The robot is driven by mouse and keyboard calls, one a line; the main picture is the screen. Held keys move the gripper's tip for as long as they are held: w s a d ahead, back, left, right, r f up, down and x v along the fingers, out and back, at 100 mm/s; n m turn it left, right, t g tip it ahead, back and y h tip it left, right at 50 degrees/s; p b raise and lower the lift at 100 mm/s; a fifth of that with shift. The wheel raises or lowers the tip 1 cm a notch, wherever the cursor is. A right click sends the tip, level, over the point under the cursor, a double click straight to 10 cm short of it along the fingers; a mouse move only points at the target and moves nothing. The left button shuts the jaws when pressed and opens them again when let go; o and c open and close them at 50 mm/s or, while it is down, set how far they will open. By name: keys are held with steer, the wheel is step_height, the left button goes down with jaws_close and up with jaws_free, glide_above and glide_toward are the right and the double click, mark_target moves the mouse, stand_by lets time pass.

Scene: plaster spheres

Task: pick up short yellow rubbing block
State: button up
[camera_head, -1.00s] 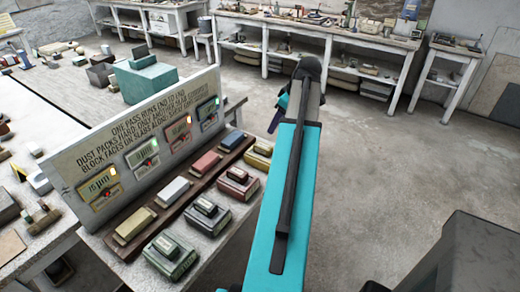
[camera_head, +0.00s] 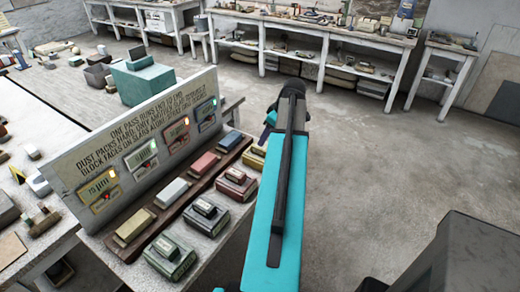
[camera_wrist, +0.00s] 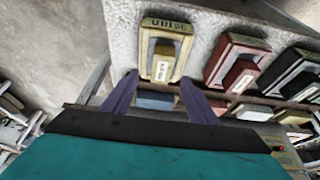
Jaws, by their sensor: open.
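A yellow block with a smaller raised, labelled piece on top (camera_wrist: 165,38) lies on the pale tabletop in the wrist view. In the head view this yellow block (camera_head: 252,158) sits at the far end of the front row, partly hidden by my arm. My gripper (camera_wrist: 159,76) is open, its two purple fingers pointing toward the near end of that block. Nothing is held; whether the fingers touch the block cannot be told. Another yellow block (camera_head: 134,228) lies on the brown rack at the near end.
Red (camera_head: 237,184), black (camera_head: 205,216) and green (camera_head: 170,257) blocks stand in the same row. Behind them are the brown rack (camera_head: 187,209) with several flat blocks and an upright sign board (camera_head: 110,135). Open floor (camera_head: 390,190) lies to the right.

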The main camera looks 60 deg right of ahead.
steer(key=shift+w+f, duration=0.25)
steer(key=shift+f, duration=0.4)
steer(key=shift+a+p+x, duration=0.2)
steer(key=shift+p+x, duration=1.3)
steer(key=shift+x, duration=1.1)
steer(key=shift+s, duration=0.1)
steer(key=c, duration=1.3)
steer(key=shift+r, duration=0.15)
steer(key=shift+r+b, duration=1.05)
steer(key=shift+r, duration=0.5)
steer(key=s+a+b, duration=0.2)
steer(key=s, duration=0.5)
steer(key=s+a+r+b, duration=0.1)
steer(key=s+a+b, duration=0.1)
steer(key=s, duration=0.6)
steer(key=shift+s+a+r+b, duration=0.2)
steer(key=shift+r+b, duration=0.15)
steer(key=shift+b, duration=0.15)
